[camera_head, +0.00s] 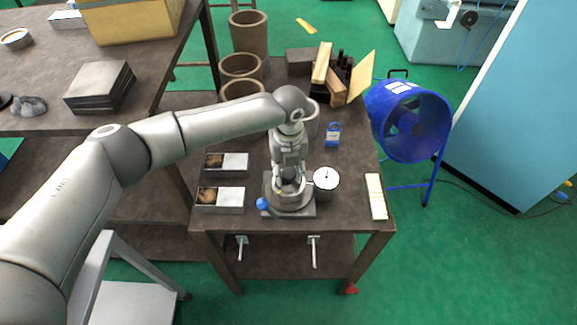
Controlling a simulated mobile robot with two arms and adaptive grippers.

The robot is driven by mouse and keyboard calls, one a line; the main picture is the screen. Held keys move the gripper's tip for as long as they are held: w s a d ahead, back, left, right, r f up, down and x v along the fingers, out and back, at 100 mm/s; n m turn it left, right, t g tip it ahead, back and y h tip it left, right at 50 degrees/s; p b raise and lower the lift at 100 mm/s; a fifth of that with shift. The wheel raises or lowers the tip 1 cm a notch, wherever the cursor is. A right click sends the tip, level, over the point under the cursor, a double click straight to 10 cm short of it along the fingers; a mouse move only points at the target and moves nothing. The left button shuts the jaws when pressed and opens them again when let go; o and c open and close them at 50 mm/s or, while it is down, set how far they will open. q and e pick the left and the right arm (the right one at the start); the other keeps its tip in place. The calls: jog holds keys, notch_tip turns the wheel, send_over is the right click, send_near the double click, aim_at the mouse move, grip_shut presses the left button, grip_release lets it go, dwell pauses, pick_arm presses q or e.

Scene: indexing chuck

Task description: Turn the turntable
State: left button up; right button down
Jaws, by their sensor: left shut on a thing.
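The turntable (291,204) is a grey round chuck on a square dark base, standing near the front of the dark workbench. A blue ball knob (262,204) sticks out at its lower left. My left arm reaches in from the left, and my left gripper (289,182) points down over the middle of the turntable, shut on a part there. The fingertips and the held part are small and partly hidden by the gripper's own body. My right gripper is not in the view.
Two small trays (231,200) lie left of the turntable. A pale strip (377,196) lies at the bench's right edge. A blue padlock-like item (333,134), wood blocks (321,64) and brown pots (240,67) stand behind. A blue fan (408,122) stands right of the bench.

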pick_arm(q)
jog(key=n+p, duration=0.1)
jog(key=n, duration=0.1)
jog(key=n+p, duration=0.1)
jog(key=shift+r+n, duration=0.2)
jog(key=shift+n, duration=0.2)
jog(key=n+p, duration=0.2)
jog(key=n, duration=0.2)
jog(key=shift+n, duration=0.3)
jog(key=n+p, duration=0.3)
jog(key=n, duration=0.2)
jog(key=shift+w+f+n+p, duration=0.1)
jog(key=shift+n+p, duration=0.85)
jog(key=shift+n, duration=0.65)
jog(key=o, duration=1)
